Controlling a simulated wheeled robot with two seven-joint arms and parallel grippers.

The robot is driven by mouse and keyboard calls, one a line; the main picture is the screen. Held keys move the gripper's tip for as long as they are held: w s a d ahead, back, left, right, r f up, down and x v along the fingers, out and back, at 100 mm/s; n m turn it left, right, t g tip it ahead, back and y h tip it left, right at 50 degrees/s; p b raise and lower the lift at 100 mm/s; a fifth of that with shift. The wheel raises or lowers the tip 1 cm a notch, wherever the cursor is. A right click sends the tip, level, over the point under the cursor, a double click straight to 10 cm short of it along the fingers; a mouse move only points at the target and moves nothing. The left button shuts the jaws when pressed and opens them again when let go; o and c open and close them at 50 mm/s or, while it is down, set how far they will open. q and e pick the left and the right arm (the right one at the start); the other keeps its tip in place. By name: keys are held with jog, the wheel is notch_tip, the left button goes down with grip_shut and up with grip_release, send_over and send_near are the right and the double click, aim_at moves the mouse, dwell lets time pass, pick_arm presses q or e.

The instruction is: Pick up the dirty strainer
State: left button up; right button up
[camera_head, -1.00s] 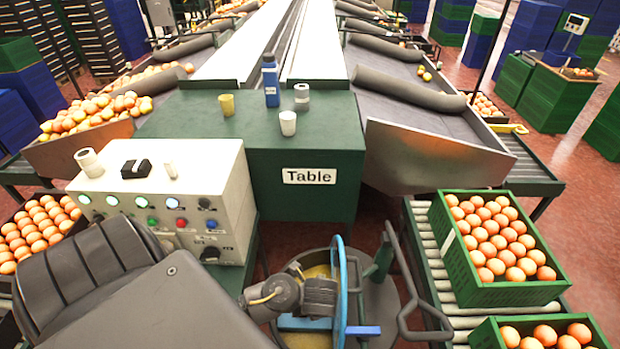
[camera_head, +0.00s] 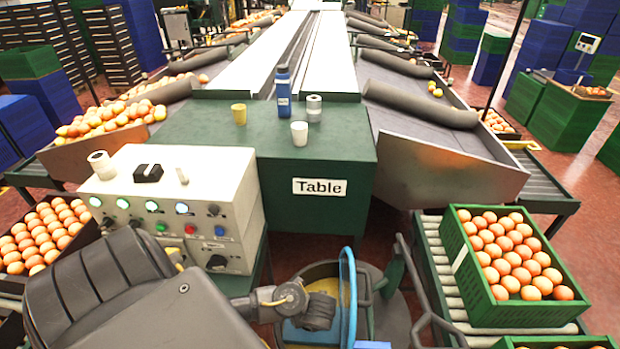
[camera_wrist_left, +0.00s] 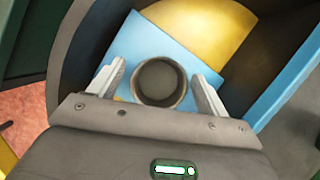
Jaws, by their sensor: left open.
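My left gripper (camera_head: 318,313) is over a round bin (camera_head: 368,268) with a yellow inside at the bottom of the head view. In the left wrist view the gripper (camera_wrist_left: 156,80) is open, with a round, hollow grey-brown end (camera_wrist_left: 160,82) between its fingers. It cannot be told whether the fingers touch it. A flat blue piece (camera_wrist_left: 150,30) lies behind it, above a yellow surface (camera_wrist_left: 210,25). A blue hoop (camera_head: 348,300) stands upright at the bin, right of the gripper. I cannot tell which blue part belongs to the strainer. My right gripper is not in view.
A green table (camera_head: 330,160) holds a blue bottle (camera_head: 283,92), a yellow cup (camera_head: 239,114) and white cups (camera_head: 299,133). A control box (camera_head: 190,215) stands left. A green crate of eggs (camera_head: 485,285) sits on rollers at right, beside dark curved rails (camera_head: 415,285).

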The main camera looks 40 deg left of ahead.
pick_arm(q)
jog(key=shift+x, duration=0.8)
jog(key=shift+c, duration=0.3)
jog(key=c, duration=1)
jog(key=shift+r, duration=0.15)
jog(key=shift+c, duration=0.2)
